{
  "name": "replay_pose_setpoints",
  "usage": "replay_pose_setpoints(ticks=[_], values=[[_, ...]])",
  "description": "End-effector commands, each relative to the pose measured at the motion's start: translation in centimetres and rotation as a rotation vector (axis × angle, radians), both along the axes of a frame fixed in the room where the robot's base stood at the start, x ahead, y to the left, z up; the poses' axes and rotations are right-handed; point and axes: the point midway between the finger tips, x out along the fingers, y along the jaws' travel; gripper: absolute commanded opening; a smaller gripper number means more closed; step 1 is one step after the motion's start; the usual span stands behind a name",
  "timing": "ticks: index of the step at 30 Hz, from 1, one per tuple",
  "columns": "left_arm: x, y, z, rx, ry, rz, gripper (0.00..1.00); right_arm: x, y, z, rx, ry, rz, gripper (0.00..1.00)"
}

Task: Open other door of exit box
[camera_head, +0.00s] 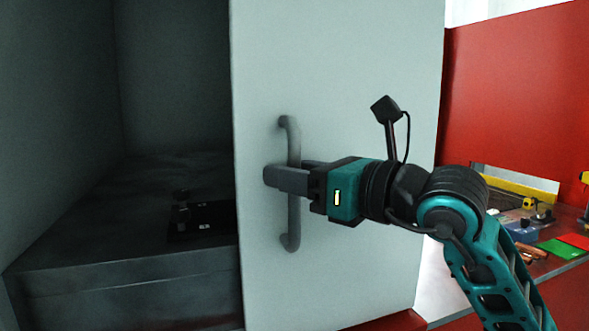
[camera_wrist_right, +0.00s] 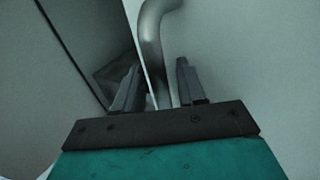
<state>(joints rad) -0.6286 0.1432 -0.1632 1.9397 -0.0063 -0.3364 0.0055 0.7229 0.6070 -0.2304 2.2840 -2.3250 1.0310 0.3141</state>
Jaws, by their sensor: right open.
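The exit box door (camera_head: 345,60) is a pale grey panel standing across the right part of the box opening. Its grey vertical bar handle (camera_head: 292,225) is near the door's left edge. My right gripper (camera_head: 287,181) is at the middle of the handle, with its fingers on either side of the bar. In the right wrist view the handle (camera_wrist_right: 152,35) runs down between the two open fingers (camera_wrist_right: 158,88); whether either finger touches it I cannot tell. The left part of the exit box (camera_head: 60,215) is open and shows a dark interior. My left gripper is not in view.
Inside the box a black device with a knob (camera_head: 181,208) sits on a dark raised block (camera_head: 100,240). At right, a table (camera_head: 560,268) carries several tools, a green card (camera_head: 562,249) and a yellow-edged tray (camera_head: 515,180), before a red wall (camera_head: 510,90).

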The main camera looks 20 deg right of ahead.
Motion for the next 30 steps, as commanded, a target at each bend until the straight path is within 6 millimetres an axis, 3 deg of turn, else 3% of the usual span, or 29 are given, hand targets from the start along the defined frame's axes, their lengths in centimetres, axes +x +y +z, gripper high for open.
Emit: replay_pose_setpoints(ticks=[7, 19, 30], values=[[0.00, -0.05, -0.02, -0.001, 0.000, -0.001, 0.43, 0.05, 0.03, -0.03, -0.001, 0.001, 0.000, 0.39], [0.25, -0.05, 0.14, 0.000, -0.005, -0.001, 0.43, 0.03, 0.01, -0.05, 0.000, 0.001, 0.000, 0.01], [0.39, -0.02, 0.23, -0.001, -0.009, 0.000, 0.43, 0.03, 0.01, -0.07, 0.000, 0.002, 0.000, 0.00]])
